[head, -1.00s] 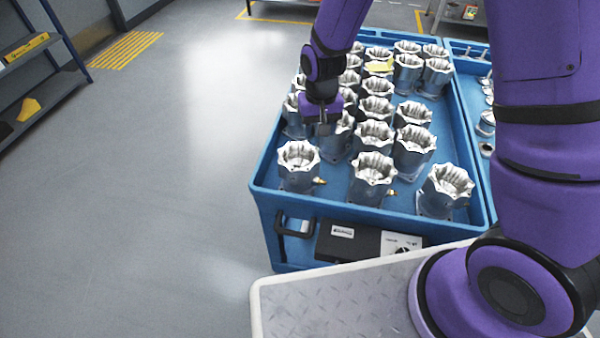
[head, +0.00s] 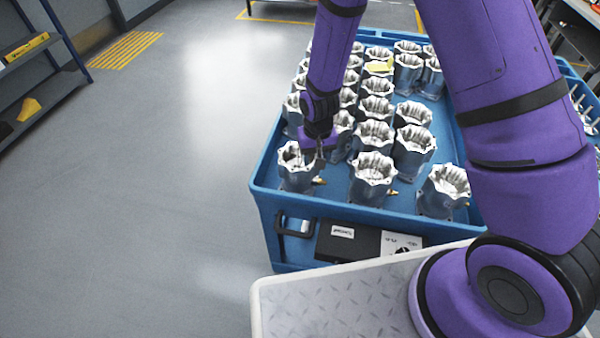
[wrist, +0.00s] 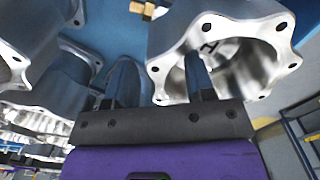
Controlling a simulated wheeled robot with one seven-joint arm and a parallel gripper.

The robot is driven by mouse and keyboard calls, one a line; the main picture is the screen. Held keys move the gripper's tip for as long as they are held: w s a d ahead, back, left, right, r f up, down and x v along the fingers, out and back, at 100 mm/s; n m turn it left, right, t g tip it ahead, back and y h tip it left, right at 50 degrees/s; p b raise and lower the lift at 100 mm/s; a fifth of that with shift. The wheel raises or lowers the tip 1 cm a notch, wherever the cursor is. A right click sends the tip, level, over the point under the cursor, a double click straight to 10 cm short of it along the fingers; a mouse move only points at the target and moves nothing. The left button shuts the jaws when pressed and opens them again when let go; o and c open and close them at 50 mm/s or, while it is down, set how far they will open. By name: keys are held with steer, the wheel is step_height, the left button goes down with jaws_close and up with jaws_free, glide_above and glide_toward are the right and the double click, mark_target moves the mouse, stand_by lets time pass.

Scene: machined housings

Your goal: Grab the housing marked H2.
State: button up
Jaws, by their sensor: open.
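A silver housing with a scalloped, open top (head: 297,172) stands at the front left corner of the blue cart. My gripper (head: 319,160) is at the right side of its rim, pointing down. In the wrist view the same housing (wrist: 178,35) fills the upper right. My open gripper (wrist: 161,75) has one finger over the housing's open mouth and the other outside its wall, with nothing held. Whether the finger is inside the bore or only above it I cannot tell.
Several similar housings stand close by on the blue cart (head: 262,186), including one (head: 372,178) just right of my gripper. A brass fitting (head: 319,181) sticks out low near the front left housing. Floor at left is clear.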

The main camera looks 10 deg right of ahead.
steer(key=shift+f, duration=0.35)
jaws_close()
stand_by(1.2)
